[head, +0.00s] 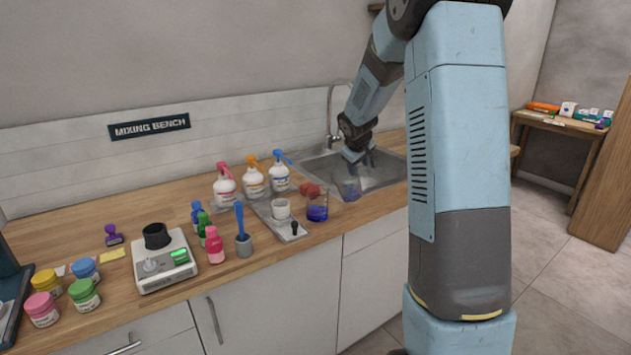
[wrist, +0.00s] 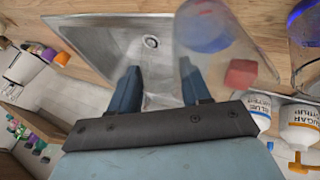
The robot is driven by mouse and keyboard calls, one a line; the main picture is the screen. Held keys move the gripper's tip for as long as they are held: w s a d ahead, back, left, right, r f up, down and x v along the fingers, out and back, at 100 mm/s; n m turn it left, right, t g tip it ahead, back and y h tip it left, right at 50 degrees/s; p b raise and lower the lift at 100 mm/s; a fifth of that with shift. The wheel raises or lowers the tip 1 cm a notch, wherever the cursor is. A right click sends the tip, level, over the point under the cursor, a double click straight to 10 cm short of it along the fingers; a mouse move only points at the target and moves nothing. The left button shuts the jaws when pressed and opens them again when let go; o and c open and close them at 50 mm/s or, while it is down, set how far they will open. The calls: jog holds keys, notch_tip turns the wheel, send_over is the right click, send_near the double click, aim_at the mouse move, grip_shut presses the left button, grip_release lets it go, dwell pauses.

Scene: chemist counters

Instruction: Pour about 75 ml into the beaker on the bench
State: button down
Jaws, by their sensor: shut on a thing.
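A clear glass beaker (head: 317,208) stands upright on the bench, left of the sink, with dark blue liquid low inside. In the wrist view, a glass with blue liquid (wrist: 304,24) shows at the top right edge. My gripper (head: 356,163) is shut on a clear glass vessel (head: 350,188) and holds it by the sink's near left corner, right of the beaker and apart from it. In the wrist view, the clear vessel (wrist: 222,52) shows beside my fingers (wrist: 158,88). A blue patch shows in or through it; I cannot tell which. Its fill level is unclear.
The sink (head: 385,172) lies behind and right. A tray with a white cup (head: 281,209) and several pump bottles (head: 254,181) stand to the left. A scale (head: 165,262) and small jars are further left.

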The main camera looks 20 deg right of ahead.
jog(key=shift+w+d+f+m+g+y+p, duration=0.2)
jog(key=shift+d+f+y+p, duration=0.35)
jog(key=shift+d, duration=0.25)
jog(key=shift+w+d+f+m+g+y+p, duration=0.1)
jog(key=shift+w+d+f+g+y+p, duration=0.15)
jog(key=shift+d+y+p, duration=0.45)
jog(key=shift+w+d+g+y+p, duration=0.1)
jog(key=shift+d+g+y+p, duration=0.15)
jog(key=shift+d+y+p, duration=0.45)
jog(key=shift+d, duration=0.15)
